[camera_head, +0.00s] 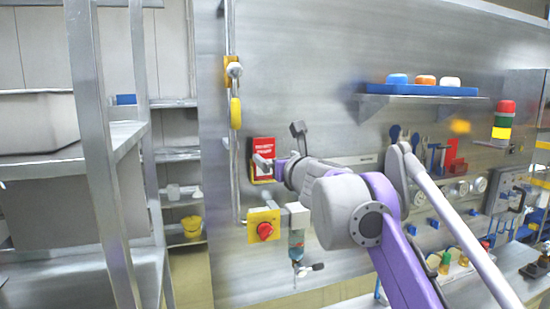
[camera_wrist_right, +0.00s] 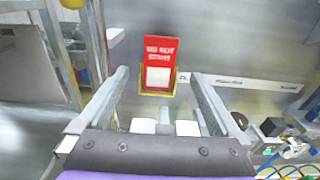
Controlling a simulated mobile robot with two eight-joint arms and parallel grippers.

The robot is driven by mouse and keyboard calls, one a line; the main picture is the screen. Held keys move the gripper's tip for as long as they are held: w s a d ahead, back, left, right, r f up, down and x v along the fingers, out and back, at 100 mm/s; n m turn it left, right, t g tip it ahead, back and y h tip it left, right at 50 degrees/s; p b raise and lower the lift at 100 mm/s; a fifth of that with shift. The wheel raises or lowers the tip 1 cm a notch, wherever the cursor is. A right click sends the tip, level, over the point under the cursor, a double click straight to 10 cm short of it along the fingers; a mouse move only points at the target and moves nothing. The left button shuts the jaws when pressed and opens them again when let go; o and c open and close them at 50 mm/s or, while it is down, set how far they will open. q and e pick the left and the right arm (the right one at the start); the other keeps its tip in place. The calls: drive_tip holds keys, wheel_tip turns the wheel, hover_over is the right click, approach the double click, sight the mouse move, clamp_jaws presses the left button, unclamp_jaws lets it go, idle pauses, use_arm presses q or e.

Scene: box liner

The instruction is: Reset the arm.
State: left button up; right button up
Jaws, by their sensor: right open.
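My right arm reaches in from the lower right. Its gripper (camera_head: 268,166) is in front of a red sign (camera_head: 263,150) with white lettering on the metal wall. In the right wrist view the gripper (camera_wrist_right: 158,76) is open, with one finger on each side of the sign (camera_wrist_right: 160,50). The lettering there seems to read "DO NOT START", and a yellow border frames the sign. Nothing shows held between the fingers. I cannot tell whether a finger touches the sign. My left gripper is not in view.
A yellow box with a red knob (camera_head: 264,230) is on the wall below the sign. A yellow-handled pipe (camera_head: 235,112) runs beside it. A metal shelf rack (camera_head: 100,150) stands at left. A wall shelf (camera_head: 420,97) holds a blue tray; a signal tower (camera_head: 502,122) is at right.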

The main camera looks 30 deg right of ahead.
idle(0.6)
drive_tip(key=s+a+f+n+g+y, duration=0.2)
drive_tip(key=s+a+f+n+y, duration=0.15)
drive_tip(key=a+f+n, duration=0.65)
drive_tip(key=s+a+f+n+g+y, duration=0.2)
drive_tip(key=a+f+n+y, duration=0.2)
drive_tip(key=a+f+n, duration=0.6)
drive_tip(key=s+f+n+g+h, duration=0.1)
drive_tip(key=s+f+n+g, duration=0.1)
drive_tip(key=s+f+n, duration=0.4)
drive_tip(key=s+d+f+n+g+h, duration=0.1)
drive_tip(key=s+f+n, duration=0.5)
drive_tip(key=f, duration=0.8)
drive_tip(key=s+f+n+g+h, duration=0.1)
drive_tip(key=s+f+n+g, duration=0.3)
drive_tip(key=s+f+n, duration=0.2)
wheel_tip(320, 180, down, 4)
drive_tip(key=shift+s+d+f+n, duration=0.15)
drive_tip(key=shift+s+d+n, duration=0.25)
drive_tip(key=shift+s, duration=0.55)
